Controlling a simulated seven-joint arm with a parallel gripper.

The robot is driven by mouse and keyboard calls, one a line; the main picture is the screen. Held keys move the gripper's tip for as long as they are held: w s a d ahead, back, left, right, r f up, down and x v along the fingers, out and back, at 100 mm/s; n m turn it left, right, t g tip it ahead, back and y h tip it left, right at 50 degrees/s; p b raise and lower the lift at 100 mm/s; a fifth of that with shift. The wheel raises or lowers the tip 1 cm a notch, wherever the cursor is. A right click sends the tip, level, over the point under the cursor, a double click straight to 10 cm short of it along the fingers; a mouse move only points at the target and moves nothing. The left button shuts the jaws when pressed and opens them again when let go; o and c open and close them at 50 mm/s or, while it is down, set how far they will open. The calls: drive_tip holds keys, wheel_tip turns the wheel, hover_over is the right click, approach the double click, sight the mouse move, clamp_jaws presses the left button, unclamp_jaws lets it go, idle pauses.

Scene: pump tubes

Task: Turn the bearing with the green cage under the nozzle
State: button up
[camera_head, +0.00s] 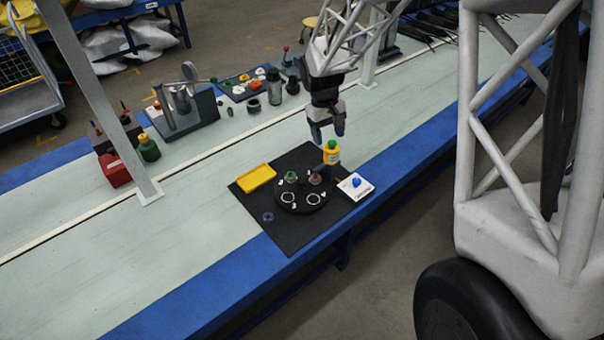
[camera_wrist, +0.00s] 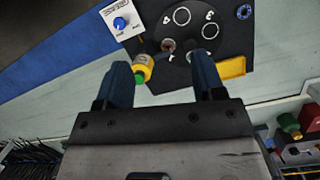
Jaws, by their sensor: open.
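A black round turntable (camera_head: 302,206) lies on a black mat. A bearing with a green cage (camera_head: 290,177) sits on its back left part. A second bearing with a reddish-brown centre (camera_head: 315,179) sits to its right, beside the nozzle of a yellow bottle with a green cap (camera_head: 332,155). In the wrist view the bottle (camera_wrist: 146,62) leans toward the brown bearing (camera_wrist: 168,46); the green one (camera_wrist: 190,57) is partly hidden by a finger. A white box with a blue knob (camera_head: 356,183) stands right of the turntable. My gripper (camera_head: 328,132) is open and empty above the bottle.
A yellow tray (camera_head: 256,178) lies left of the turntable, and a blue ring (camera_head: 267,216) lies on the mat. White rings mark other turntable spots. Bottles, a stand (camera_head: 183,112) and small parts line the bench's far side. The bench left of the mat is clear.

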sight(301, 178)
drive_tip(key=w+a+f+n, duration=0.1)
drive_tip(key=w+a+f, duration=0.1)
drive_tip(key=f, duration=0.3)
drive_tip(key=w+a+f+g+h, duration=0.1)
drive_tip(key=w+a+f, duration=0.1)
drive_tip(key=a+f, duration=0.2)
drive_tip(key=w+a+f+n, duration=0.1)
drive_tip(key=a+f, duration=0.3)
drive_tip(key=f, duration=0.4)
drive_tip(key=shift+w+n, duration=0.3)
drive_tip(key=shift+w, duration=0.25)
drive_tip(key=shift+f, duration=0.1)
drive_tip(key=shift+x, duration=3.85)
drive_tip(key=shift+s+d, duration=0.1)
drive_tip(key=shift+s, duration=0.05)
clamp_jaws()
